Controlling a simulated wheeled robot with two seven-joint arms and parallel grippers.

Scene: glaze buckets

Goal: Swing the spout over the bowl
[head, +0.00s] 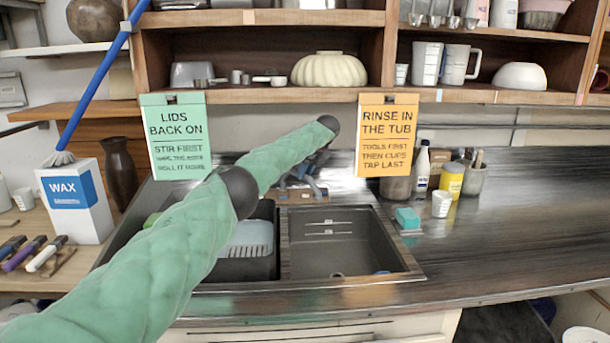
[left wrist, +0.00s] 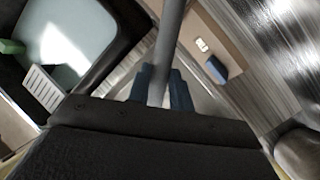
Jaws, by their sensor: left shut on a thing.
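My left gripper (head: 305,183) is at the tap behind the sink, partly hidden by my green-sleeved arm. In the left wrist view its two blue fingers (left wrist: 161,90) are closed on a grey rod-like spout (left wrist: 170,25), one on each side. In the head view the spout is mostly hidden, so I cannot tell which bowl it is over. The dark sink has two bowls. The right bowl (head: 345,245) is empty with a drain near its front. The left bowl (head: 268,212) is partly covered by my arm. My right gripper is not in view.
A pale blue tub (head: 250,238) sits in the left bowl. A teal sponge (head: 408,218), a white cup (head: 441,204) and bottles stand right of the sink. An orange sign (head: 387,135) and a green sign (head: 176,135) hang above. The right counter is mostly clear.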

